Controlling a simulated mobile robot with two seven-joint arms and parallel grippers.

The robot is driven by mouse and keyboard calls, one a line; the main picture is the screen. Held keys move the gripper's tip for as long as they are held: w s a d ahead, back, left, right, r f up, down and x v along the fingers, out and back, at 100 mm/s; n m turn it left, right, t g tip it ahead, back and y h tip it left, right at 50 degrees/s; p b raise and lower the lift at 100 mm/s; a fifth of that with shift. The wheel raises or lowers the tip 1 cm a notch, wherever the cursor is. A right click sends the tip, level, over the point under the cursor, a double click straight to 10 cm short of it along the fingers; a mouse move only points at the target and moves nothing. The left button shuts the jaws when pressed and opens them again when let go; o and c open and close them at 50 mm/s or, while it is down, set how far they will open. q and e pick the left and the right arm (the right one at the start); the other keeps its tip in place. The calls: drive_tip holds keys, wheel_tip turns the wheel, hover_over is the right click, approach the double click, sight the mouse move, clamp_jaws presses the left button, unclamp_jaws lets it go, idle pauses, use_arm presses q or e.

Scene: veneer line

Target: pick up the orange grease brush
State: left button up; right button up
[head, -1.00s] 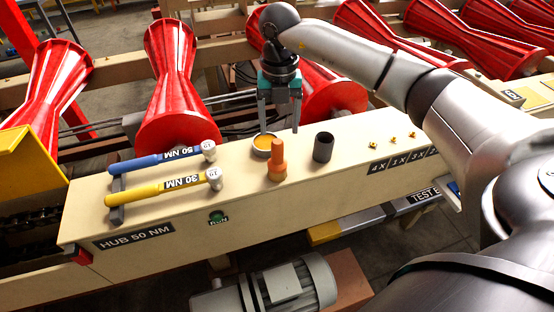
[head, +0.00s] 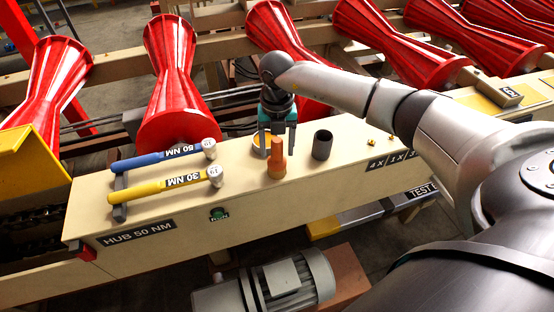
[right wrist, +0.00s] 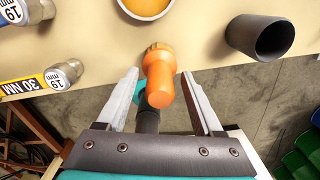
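The orange grease brush (head: 277,160) stands upright on the cream bench top, thick end down. It also shows in the right wrist view (right wrist: 160,75), with its handle end toward the camera. My right gripper (head: 278,148) is low over the bench, right at the brush. In the right wrist view my right gripper (right wrist: 161,77) is open, with one finger on each side of the handle and a visible gap to both. My left gripper is not in view.
A tin of orange grease (head: 258,141) is close behind the brush, and a dark cup (head: 322,145) stands to its right. A blue wrench (head: 160,158) and a yellow wrench (head: 165,187) lie to the left. Small brass fittings (head: 372,141) lie farther right.

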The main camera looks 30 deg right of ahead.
clamp_jaws()
idle(0.3)
drive_tip(key=shift+r, duration=0.1)
wheel_tip(320, 180, up, 20)
drive_tip(key=b, duration=0.1)
idle(0.5)
